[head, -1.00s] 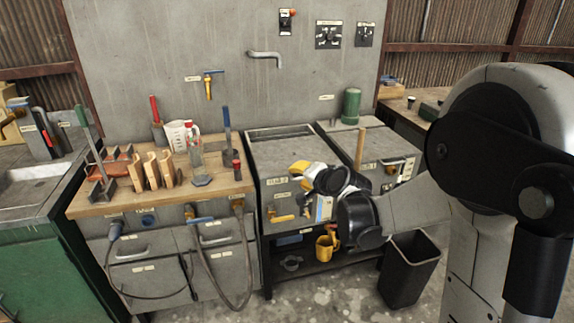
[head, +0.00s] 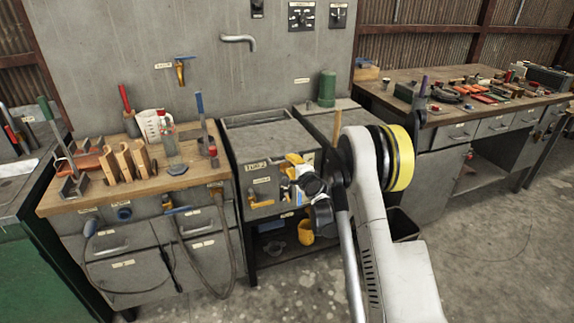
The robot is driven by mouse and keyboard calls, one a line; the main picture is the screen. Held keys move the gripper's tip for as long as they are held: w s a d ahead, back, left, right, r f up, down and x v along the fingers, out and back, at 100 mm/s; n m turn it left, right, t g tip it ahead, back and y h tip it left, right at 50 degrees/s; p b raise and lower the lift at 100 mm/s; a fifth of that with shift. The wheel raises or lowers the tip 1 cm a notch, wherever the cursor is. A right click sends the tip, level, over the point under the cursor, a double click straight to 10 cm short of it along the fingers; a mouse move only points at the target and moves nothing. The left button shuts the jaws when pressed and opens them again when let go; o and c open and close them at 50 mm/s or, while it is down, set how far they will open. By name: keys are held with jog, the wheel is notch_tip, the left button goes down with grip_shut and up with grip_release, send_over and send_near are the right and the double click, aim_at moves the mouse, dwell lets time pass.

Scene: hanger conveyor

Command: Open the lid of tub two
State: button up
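Tub two (head: 240,186) is a grey metal box in the middle of the row, with a small label high on its front face. Its lid (head: 268,143) lies flat and looks closed. A yellow handle (head: 261,203) sits on the front, below the label. My gripper (head: 292,172) is in front of the tub's right front side, below lid level. Its fingers are small and overlap yellow, white and black parts, so I cannot tell their opening or any contact. My arm hides the front of the neighbouring tub.
A wooden bench (head: 150,180) with tools and a bottle (head: 170,145) adjoins on the left. A green cylinder (head: 327,88) and an upright wooden handle (head: 337,128) stand on the right. A black bin (head: 403,224) is behind my arm. Floor at right is clear.

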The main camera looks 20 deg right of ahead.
jog(key=b+x, duration=0.1)
jog(key=x, duration=0.3)
